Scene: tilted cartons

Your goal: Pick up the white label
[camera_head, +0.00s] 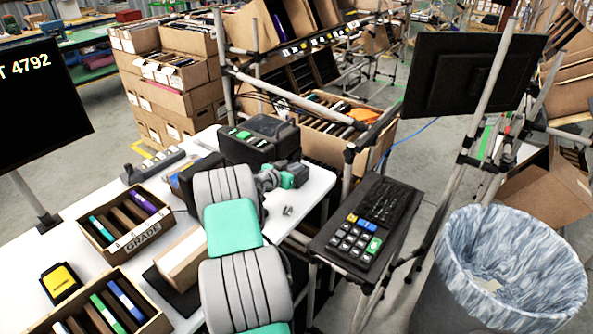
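My arm reaches up from the bottom centre over the white table, and its end, my gripper (288,180), is above the table's right end, beside a black printer-like device (258,138). Its fingers are too small and hidden to tell open from shut. A pale label reading "GRADE" (137,237) is on the front of an open carton (124,222) at left, well away from my gripper. A small light scrap (490,285) lies inside the lined bin at right. I cannot tell which is the white label. A small grey piece (288,211) shows on the table just below my gripper.
Another open carton with coloured folders (105,308) and a closed brown box (181,258) stand on the table (30,255). A black keypad panel (366,226), a monitor (470,75) and a bin with a marbled liner (510,235) are at right. Stacked cartons (170,80) stand behind.

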